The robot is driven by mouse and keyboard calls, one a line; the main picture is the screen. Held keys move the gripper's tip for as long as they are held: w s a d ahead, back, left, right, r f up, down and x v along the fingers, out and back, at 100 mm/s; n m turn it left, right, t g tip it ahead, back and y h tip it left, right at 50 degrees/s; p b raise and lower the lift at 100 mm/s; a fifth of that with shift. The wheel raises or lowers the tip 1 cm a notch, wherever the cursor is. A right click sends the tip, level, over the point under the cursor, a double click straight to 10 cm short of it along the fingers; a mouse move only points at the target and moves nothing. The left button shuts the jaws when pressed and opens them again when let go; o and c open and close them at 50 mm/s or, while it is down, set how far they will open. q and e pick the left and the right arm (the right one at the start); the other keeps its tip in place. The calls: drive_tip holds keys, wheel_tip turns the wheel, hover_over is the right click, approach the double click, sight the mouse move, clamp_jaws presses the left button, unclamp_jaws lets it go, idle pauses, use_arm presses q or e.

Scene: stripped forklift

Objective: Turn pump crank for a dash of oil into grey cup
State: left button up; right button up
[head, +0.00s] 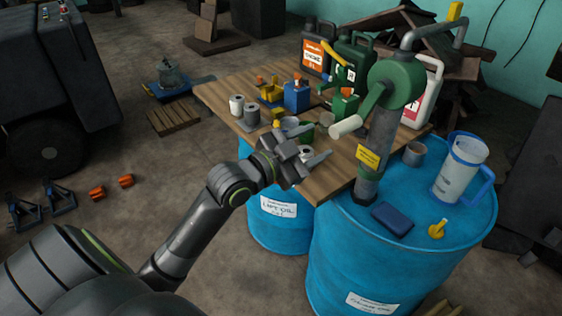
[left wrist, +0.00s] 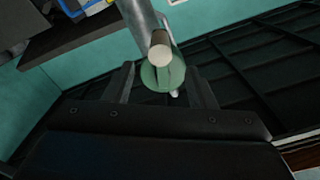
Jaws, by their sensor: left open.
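The pump (head: 379,130) stands upright on a blue drum, with a green body (head: 397,84) and a curved grey pipe on top. Its green crank arm (head: 372,99) slopes down-left to a pale grip (head: 345,127). The grey cup (head: 414,153) stands on the drum top, right of the pump column. My left gripper (head: 312,143) is open and empty, left of the pale grip and above the wooden board. In the left wrist view the pale grip (left wrist: 160,50) shows end-on between the open fingers (left wrist: 162,86), apart from them. My right gripper is out of view.
A measuring jug (head: 460,170), a blue block (head: 392,218) and a yellow item (head: 437,229) share the drum top (head: 420,262). The wooden board (head: 335,180) holds cans, small cups and oil canisters (head: 317,47) close behind my left gripper.

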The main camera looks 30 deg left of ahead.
use_arm(q)
drive_tip(key=v, duration=0.8)
drive_tip(key=shift+s, duration=0.2)
drive_tip(key=shift+a, duration=0.1)
idle(1.5)
